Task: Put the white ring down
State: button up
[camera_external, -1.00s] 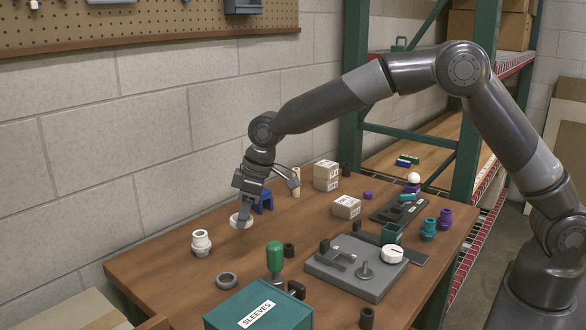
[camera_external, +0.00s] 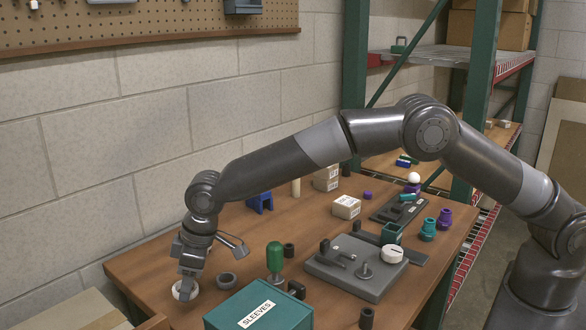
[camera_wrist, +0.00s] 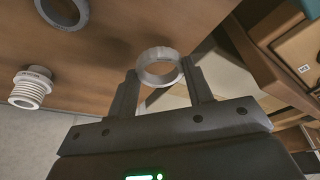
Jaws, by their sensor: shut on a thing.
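The white ring (camera_external: 176,291) is at the near left corner of the wooden table, low over or on its surface; I cannot tell whether it touches. My gripper (camera_external: 186,284) points down there and is shut on the white ring, partly covering it in the external view. In the wrist view the white ring (camera_wrist: 159,81) sits between the two fingertips of my gripper (camera_wrist: 162,78), with its opening facing the camera. The table edge runs close beside it.
A grey ring (camera_external: 227,287) lies to the right of my gripper. A white threaded fitting (camera_wrist: 32,90) stands on the table (camera_wrist: 115,35) in the wrist view. Cardboard boxes (camera_external: 75,312) lie below the table's left edge.

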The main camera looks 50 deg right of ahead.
aim_at(187, 308)
jog(key=shift+f, duration=2)
jog(key=shift+f, duration=0.1)
jog(key=o, duration=0.9)
jog(key=shift+o, duration=0.2)
jog(key=v, duration=1.2)
